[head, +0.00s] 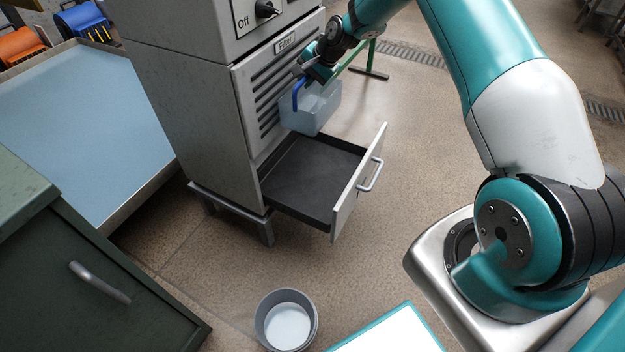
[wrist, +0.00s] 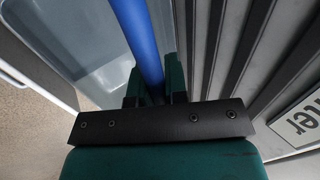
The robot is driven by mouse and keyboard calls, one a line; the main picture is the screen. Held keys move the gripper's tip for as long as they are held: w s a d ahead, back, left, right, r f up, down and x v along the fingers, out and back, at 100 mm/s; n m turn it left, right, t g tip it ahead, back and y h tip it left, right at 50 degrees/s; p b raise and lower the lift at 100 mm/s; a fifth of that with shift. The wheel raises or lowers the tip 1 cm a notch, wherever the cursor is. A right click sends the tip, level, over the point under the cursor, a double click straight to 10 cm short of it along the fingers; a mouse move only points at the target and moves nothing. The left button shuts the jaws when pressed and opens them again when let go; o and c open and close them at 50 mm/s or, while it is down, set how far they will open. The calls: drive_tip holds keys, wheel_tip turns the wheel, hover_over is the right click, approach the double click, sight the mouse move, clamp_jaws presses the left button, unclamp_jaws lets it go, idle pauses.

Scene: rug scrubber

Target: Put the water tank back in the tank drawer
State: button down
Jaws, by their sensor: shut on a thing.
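The water tank (head: 318,108) is a translucent pale blue box with a blue handle (head: 296,95). My gripper (head: 305,78) is shut on the blue handle, and the tank hangs from it in the air. In the wrist view the handle (wrist: 137,40) runs between my fingers, with part of the tank (wrist: 60,35) at the upper left. The tank drawer (head: 308,180) is pulled out low on the grey machine, with a dark, empty tray showing. The tank is above the rear part of the drawer, close to the louvred filter panel (head: 262,98).
The drawer front (head: 345,200) with its bar handle stands out to the right. A grey bucket (head: 287,318) stands on the floor in front. A green cabinet (head: 90,275) is at the lower left, and a blue-surfaced bed (head: 85,130) lies behind it. Floor right of the drawer is clear.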

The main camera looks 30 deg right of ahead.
wheel_tip(320, 180, down, 29)
drive_tip(key=b, duration=2.2)
drive_tip(key=shift+b, duration=0.3)
drive_tip(key=shift+d+f, duration=0.1)
drive_tip(key=shift+f, duration=0.05)
drive_tip(key=c, duration=1.1)
unclamp_jaws()
drive_tip(key=shift+f, duration=0.1)
drive_tip(key=shift+c, duration=0.2)
